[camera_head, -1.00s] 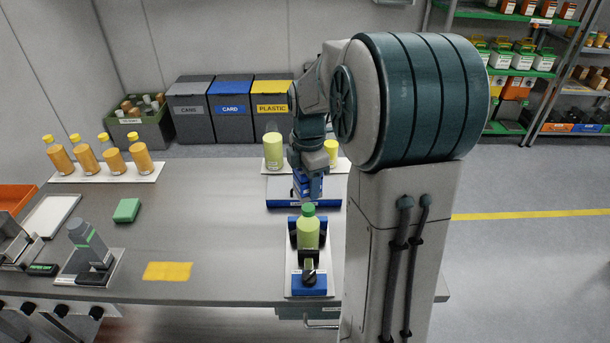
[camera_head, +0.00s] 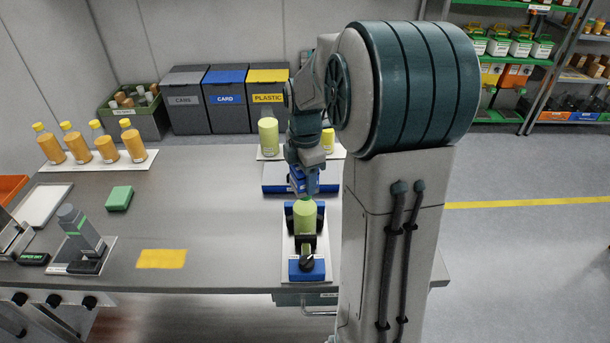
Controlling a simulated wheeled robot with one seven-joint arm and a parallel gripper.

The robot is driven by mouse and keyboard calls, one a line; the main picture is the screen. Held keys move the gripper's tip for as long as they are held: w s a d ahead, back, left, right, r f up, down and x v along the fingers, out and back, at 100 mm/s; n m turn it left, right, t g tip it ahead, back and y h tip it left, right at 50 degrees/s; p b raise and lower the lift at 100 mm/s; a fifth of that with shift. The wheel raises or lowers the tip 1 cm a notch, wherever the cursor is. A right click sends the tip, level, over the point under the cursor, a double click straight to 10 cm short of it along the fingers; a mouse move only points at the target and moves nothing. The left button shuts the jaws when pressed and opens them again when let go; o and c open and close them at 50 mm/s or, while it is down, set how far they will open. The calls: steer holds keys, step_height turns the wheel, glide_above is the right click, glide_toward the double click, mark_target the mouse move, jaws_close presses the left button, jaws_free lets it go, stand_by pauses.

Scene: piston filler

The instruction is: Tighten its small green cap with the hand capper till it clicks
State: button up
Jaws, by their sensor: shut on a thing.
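A light green bottle (camera_head: 305,219) stands upright in a blue and black clamp fixture (camera_head: 307,269) at the table's front edge. Only a little of its small green cap (camera_head: 306,201) shows, just under the capper. My gripper (camera_head: 305,170) is above the bottle and shut on the blue hand capper (camera_head: 304,183), which points down. The capper's lower end is at or very near the cap; I cannot tell whether it is seated on it. My arm hides part of the capper and the fingertips.
Behind the fixture are a blue-edged tray (camera_head: 275,187) and another green bottle (camera_head: 268,137). Several orange bottles (camera_head: 105,146) stand at the back left. A green sponge (camera_head: 119,198) and yellow cloth (camera_head: 162,259) lie left, with clear table between.

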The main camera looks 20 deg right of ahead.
steer(key=shift+d+f+b, duration=0.1)
steer(key=shift+f+b, duration=0.6)
steer(key=shift+f, duration=0.4)
stand_by(1.1)
steer(key=m, duration=0.7)
steer(key=shift+m, duration=0.3)
steer(key=m, duration=0.3)
steer(key=shift+s, duration=0.1)
steer(key=m, duration=0.4)
steer(key=shift+r, duration=0.15)
stand_by(0.5)
